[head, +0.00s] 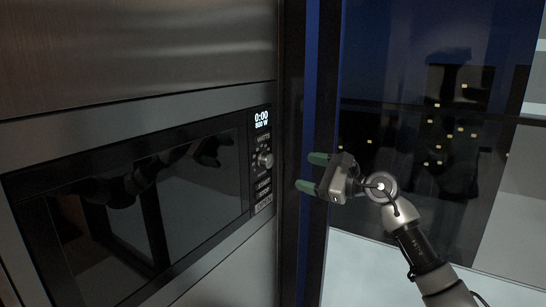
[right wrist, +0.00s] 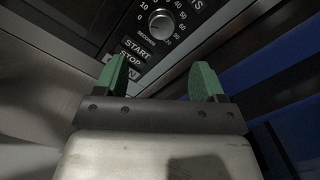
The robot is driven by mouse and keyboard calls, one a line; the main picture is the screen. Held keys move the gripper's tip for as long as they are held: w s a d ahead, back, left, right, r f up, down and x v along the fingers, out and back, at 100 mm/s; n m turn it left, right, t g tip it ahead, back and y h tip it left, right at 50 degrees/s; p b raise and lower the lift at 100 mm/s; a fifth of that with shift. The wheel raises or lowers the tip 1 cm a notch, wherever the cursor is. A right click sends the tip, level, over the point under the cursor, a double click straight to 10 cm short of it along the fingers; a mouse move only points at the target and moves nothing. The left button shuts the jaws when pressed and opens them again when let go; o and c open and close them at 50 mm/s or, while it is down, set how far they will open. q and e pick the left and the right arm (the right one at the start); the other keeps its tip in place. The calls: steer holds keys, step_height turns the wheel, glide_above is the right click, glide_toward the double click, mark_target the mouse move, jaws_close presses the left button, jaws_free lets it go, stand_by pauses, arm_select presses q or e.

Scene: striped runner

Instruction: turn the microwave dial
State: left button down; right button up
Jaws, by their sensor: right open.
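The microwave (head: 150,200) is built into a steel front at the left of the head view. Its round dial (head: 265,160) sits on the control strip under a display reading 0:00 and 800 W. In the right wrist view the dial (right wrist: 161,25) shows at the top, ringed by numbers, beyond the fingertips. My right gripper (head: 311,172) is open and empty, to the right of the dial and apart from it. Its two green fingers (right wrist: 155,80) point toward the control strip. My left gripper is not in view.
Below the dial are the START, STOP and OPEN buttons (head: 264,195). A dark frame with a blue strip (head: 310,90) stands right of the microwave, behind my right gripper. A large window (head: 440,110) with a night view fills the right side.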

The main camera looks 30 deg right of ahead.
mark_target(271, 162)
steer(key=p+x, duration=0.2)
steer(key=x, duration=0.8)
steer(key=shift+w+a, duration=0.15)
steer(key=shift+w, duration=0.2)
steer(key=c, duration=0.9)
